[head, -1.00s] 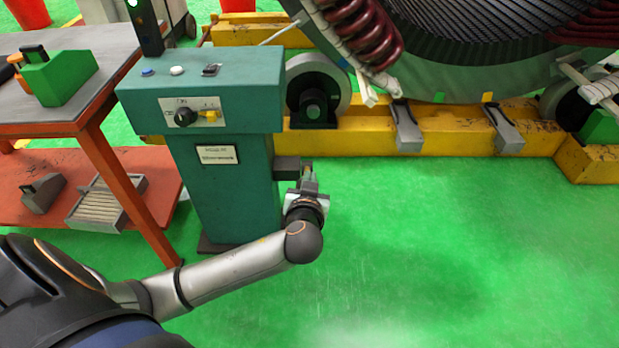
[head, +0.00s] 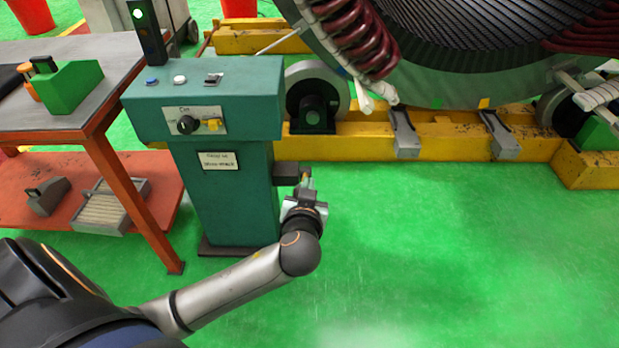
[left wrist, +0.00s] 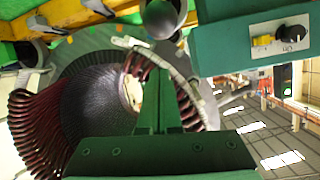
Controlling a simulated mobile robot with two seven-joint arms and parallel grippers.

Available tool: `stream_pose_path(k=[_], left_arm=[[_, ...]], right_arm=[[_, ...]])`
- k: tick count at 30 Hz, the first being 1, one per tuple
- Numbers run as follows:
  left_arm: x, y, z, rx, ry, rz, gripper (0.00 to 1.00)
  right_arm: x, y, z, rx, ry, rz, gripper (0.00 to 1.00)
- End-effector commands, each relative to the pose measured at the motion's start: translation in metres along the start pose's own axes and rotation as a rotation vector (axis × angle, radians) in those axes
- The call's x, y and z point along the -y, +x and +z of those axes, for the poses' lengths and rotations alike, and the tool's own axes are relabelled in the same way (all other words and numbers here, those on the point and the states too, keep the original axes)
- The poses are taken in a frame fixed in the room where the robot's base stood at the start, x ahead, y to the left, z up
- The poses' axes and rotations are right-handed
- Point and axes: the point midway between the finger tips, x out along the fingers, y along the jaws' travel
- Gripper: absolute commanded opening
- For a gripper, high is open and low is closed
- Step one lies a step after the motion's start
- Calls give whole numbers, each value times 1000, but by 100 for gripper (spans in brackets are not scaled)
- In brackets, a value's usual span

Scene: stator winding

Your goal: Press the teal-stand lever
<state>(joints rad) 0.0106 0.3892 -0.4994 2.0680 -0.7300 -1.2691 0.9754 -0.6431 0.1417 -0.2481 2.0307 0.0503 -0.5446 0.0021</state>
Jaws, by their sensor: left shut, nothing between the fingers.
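The teal stand (head: 222,95) stands left of centre in the head view, with a sloped top and a labelled front panel. On that panel are a black knob (head: 187,125) and a yellow lever-like handle (head: 213,125); the yellow handle also shows in the left wrist view (left wrist: 264,40). A small metal toggle (head: 213,78) sits on top. Which part is the named lever I cannot tell for sure. A dark block (head: 287,173) juts from the stand's right side. My left gripper (head: 307,182) is beside this block, shut and empty; contact is unclear. Its fingers (left wrist: 160,85) meet in the wrist view.
A work table (head: 95,115) with a green block (head: 70,90) stands left of the stand. Behind are a grey roller (head: 316,92), a yellow frame (head: 450,140) and the large stator (head: 480,50). The green floor (head: 450,240) at right is clear.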

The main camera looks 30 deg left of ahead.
Motion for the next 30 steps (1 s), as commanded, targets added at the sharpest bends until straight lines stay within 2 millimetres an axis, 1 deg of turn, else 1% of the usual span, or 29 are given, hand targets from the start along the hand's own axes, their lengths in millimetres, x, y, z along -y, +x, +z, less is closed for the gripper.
stream_pose_path(k=[1, 3, 6, 9, 13, 27, 29, 30], left_arm=[[-1, -12, 3, 2, -1, 4, 0], [-1, -24, 4, 1, -2, 2, 0], [-1, -36, 6, -2, -1, 2, 0], [-1, -44, 6, -3, 0, 1, 0], [-1, -47, 6, -5, 0, 0, 0], [-1, -47, 6, -6, 0, 0, 0], [-2, -46, 9, 3, 7, 7, 0], [-4, -46, 15, 19, 20, 21, 0]], right_arm=[[1, 0, -2, -3, 1, -1, 44], [1, 0, -3, -5, 1, -1, 44], [1, 0, -4, -6, 0, -1, 44], [1, 0, -4, -6, 0, -1, 44], [1, 0, -4, -6, 0, -1, 44], [-1, 0, -4, -5, -5, 0, 44], [-1, 0, -4, -5, -5, 0, 44], [-1, 0, -4, -5, -5, 0, 44]])
